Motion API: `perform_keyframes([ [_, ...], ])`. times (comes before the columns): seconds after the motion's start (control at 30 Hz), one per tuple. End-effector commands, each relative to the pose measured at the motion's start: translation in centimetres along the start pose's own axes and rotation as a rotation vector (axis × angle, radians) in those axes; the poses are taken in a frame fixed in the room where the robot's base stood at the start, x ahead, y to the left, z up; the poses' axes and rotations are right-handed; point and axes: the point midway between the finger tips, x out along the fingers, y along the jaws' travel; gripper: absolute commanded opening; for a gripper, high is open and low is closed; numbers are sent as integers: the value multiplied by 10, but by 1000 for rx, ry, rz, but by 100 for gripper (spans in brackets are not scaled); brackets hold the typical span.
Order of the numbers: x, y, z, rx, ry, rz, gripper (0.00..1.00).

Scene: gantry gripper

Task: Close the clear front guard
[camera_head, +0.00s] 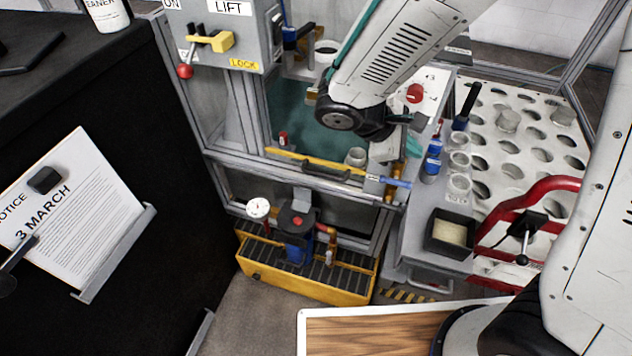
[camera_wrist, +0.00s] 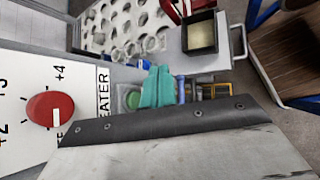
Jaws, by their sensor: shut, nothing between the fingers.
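The bench enclosure has a metal-framed front opening with a teal interior (camera_head: 290,105). A yellow bar (camera_head: 290,157) with a dark handle (camera_head: 335,171) runs along the opening's lower edge. I cannot clearly make out the clear panel of the guard, or tell how far it is open. My gripper (camera_head: 412,121) is at the opening's right side, above and right of the handle and apart from it. It is shut and empty, and partly hidden by my wrist. The wrist view shows a dark, screwed strip (camera_wrist: 170,122) across a scratched pale surface.
A red knob (camera_head: 414,93) on a white panel is close to my gripper; it also shows in the wrist view (camera_wrist: 49,109). A teal item (camera_wrist: 158,88) lies nearby. A lever box (camera_head: 225,35) stands at upper left, a perforated white rack (camera_head: 530,130) at right.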

Motion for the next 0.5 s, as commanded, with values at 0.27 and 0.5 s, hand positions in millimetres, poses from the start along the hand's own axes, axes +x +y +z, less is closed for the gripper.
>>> perform_keyframes([
  [0.27,15,-16,-151,-534,-36,388,0],
  [0.5,13,-43,-281,-967,34,762,0],
])
